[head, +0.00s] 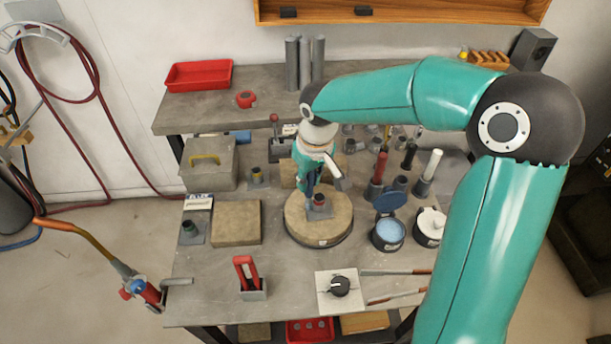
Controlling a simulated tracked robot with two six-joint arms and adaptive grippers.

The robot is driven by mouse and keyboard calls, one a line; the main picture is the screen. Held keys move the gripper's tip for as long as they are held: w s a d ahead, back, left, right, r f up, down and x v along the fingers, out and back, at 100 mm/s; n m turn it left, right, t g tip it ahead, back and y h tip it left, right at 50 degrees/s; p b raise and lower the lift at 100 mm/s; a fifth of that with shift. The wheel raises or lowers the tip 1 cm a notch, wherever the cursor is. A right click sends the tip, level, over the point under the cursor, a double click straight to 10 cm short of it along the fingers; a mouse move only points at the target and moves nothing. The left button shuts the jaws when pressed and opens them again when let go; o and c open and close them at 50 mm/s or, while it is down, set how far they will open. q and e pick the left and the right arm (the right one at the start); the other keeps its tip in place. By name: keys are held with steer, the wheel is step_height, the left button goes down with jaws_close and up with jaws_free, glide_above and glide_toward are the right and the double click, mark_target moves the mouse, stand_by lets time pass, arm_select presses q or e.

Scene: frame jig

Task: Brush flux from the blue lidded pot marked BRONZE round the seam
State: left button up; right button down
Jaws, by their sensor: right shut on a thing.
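The blue pot (388,234) stands on the bench right of the round turntable. Its dark blue lid (391,202) is raised behind it, and pale blue shows inside. Its lettering is too small to read. A small grey part with a red ring (319,200) stands on the round stone-topped turntable (318,236); I take this as the seam piece. My right gripper (311,190) points down just above and behind it. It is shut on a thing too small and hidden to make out. Whether that thing touches the part cannot be told. My left gripper is not in view.
A pot with a white lid (431,224) stands right of the blue pot. Upright tools stand behind, including a white-handled one (432,165). A torch (137,284) hangs at the bench's left edge. A square block (236,222) lies left of the turntable; a dial plate (340,288) is in front.

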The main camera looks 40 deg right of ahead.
steer(key=shift+s+a, duration=0.15)
steer(key=shift+s, duration=0.2)
steer(key=shift+s+a+b, duration=0.25)
steer(key=shift+s+a, duration=0.05)
steer(key=shift+s, duration=0.25)
steer(key=shift+s+a+b, duration=0.25)
steer(key=shift+s, duration=0.3)
steer(key=shift+w, duration=0.1)
steer(key=shift+w+d+p, duration=0.2)
steer(key=shift+w+d, duration=0.1)
steer(key=shift+w, duration=0.3)
steer(key=shift+w+d+p, duration=0.2)
steer(key=shift+w+d, duration=0.1)
steer(key=shift+w, duration=0.25)
steer(key=shift+w, duration=0.1)
